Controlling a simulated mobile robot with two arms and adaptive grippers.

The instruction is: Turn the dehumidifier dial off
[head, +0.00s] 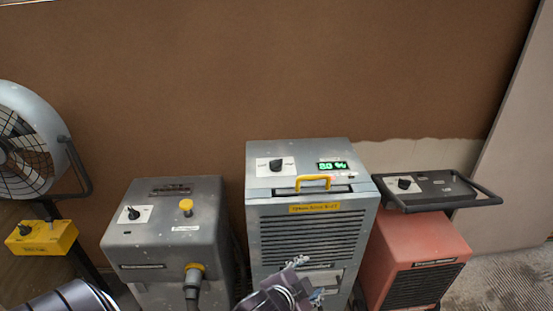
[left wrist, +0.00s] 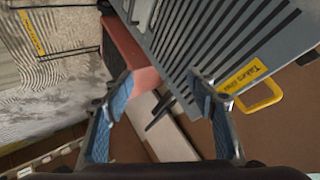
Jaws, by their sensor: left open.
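The grey dehumidifier (head: 311,222) stands in the middle of the head view, with a front grille, a yellow handle (head: 313,181) and a green display (head: 333,166) reading about 80 %. Its black dial (head: 277,165) sits on a white plate on the top, left of the display. My left gripper (head: 308,280) is low in front of the grille, below the dial and apart from it. In the left wrist view my left gripper (left wrist: 161,95) is open and empty, with the grille and yellow label (left wrist: 243,75) beyond it. The dial is not visible there. My right gripper is not in view.
A grey machine (head: 170,215) with a dial and yellow knob stands left. A red machine (head: 415,250) with a black-handled panel (head: 440,187) stands right. A fan (head: 25,140) and yellow box (head: 41,237) are far left. A brown wall (head: 270,70) rises behind.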

